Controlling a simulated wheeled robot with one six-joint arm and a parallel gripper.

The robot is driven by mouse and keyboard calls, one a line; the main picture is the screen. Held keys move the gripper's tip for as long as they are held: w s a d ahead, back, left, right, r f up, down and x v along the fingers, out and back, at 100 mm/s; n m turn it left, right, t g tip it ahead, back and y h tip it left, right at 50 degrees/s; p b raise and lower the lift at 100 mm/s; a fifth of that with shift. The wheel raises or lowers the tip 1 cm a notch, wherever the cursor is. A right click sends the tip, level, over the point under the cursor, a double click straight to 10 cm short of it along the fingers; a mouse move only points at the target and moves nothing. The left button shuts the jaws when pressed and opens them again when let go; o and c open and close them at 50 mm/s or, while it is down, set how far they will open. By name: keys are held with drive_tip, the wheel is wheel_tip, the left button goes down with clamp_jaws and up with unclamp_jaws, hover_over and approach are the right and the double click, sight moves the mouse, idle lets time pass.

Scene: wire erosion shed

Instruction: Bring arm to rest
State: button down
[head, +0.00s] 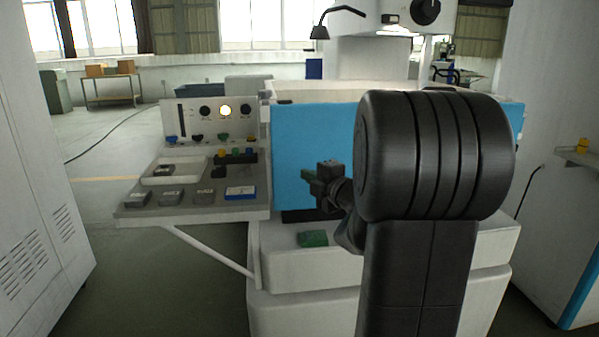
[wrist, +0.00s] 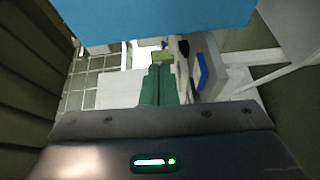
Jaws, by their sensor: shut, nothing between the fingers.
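My gripper (head: 307,174) is in front of the blue tank front, left of my large black arm link, which hides part of the arm behind it. In the wrist view its two green fingers (wrist: 158,85) lie side by side, shut and empty. A yellow-green patch shows just beyond the fingertips there; I cannot tell what it is. The gripper is apart from the control shelf (head: 130,212) on its left and above the white machine ledge (head: 275,264).
A green block (head: 313,239) lies on the ledge below my gripper. The blue tank front (head: 290,130) stands close behind. The shelf carries several grey blocks and a blue-and-white item (head: 240,192). White cabinets (head: 40,190) stand at both sides. Open floor shows at back left.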

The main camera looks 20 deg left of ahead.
drive_tip(key=shift+s+d, duration=0.25)
drive_tip(key=shift+d, duration=0.1)
drive_tip(key=shift+w+a, duration=0.1)
approach(280, 159)
drive_tip(key=a, duration=0.3)
drive_tip(key=shift+w+a, duration=0.55)
drive_tip(key=shift+w, duration=0.3)
drive_tip(key=shift+w+a, duration=0.55)
drive_tip(key=shift+w, duration=0.25)
